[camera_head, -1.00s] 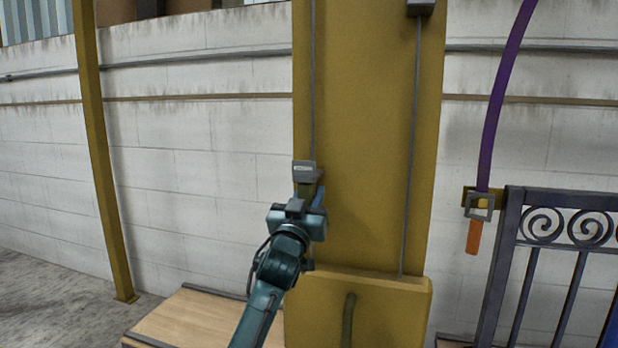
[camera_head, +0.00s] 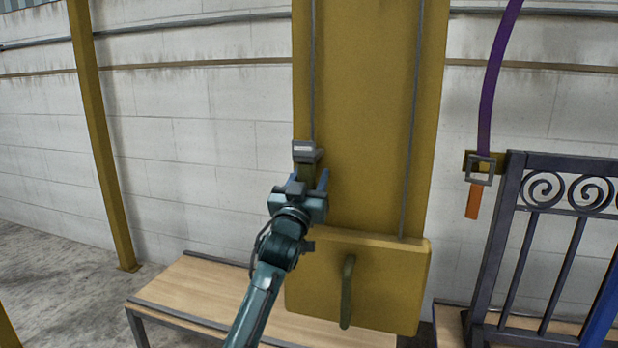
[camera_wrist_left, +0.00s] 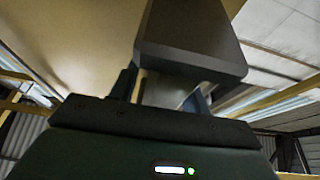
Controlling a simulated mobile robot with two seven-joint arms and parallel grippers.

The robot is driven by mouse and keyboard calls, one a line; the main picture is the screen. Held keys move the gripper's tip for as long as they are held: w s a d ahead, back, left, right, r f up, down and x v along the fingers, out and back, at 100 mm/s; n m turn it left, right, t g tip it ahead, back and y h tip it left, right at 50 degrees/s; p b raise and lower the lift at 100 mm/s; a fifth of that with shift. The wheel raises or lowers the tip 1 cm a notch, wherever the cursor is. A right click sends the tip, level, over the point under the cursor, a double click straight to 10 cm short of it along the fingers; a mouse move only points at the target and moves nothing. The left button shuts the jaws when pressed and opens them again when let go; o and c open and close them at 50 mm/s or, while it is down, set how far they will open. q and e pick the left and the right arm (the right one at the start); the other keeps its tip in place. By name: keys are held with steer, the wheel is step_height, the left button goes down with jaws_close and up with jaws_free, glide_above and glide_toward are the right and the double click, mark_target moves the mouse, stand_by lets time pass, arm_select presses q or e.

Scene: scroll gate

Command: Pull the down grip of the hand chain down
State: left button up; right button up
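The down grip (camera_head: 305,151) is a grey block with a narrower stem, hanging on the left run of the hand chain (camera_head: 313,70) in front of the yellow column. My left gripper (camera_head: 309,180) is just below the block, with its fingers around the stem and one blue finger showing on the right. In the left wrist view the dark block of the down grip (camera_wrist_left: 190,40) fills the top middle, and its stem passes down between the fingers. The exact contact is partly hidden. The right run of the chain (camera_head: 412,130) hangs free. My right gripper is out of view.
The yellow column (camera_head: 365,110) has a box (camera_head: 390,290) with an olive handle (camera_head: 347,290) low down. A wooden bench (camera_head: 200,290) stands below. A purple strap (camera_head: 492,90) and a dark scrolled gate (camera_head: 540,190) are at the right, a yellow post (camera_head: 95,130) at the left.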

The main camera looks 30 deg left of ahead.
arm_select(q)
steer(key=shift+o, duration=0.2)
steer(key=shift+r, duration=0.15)
steer(key=shift+s+f, duration=0.2)
steer(key=shift+s, duration=0.25)
steer(key=p+v, duration=0.1)
steer(key=v, duration=1.1)
steer(key=shift+p, duration=0.4)
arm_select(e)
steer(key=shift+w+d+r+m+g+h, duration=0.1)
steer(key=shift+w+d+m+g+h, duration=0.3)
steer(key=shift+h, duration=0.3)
arm_select(q)
steer(key=shift+d+f, duration=0.1)
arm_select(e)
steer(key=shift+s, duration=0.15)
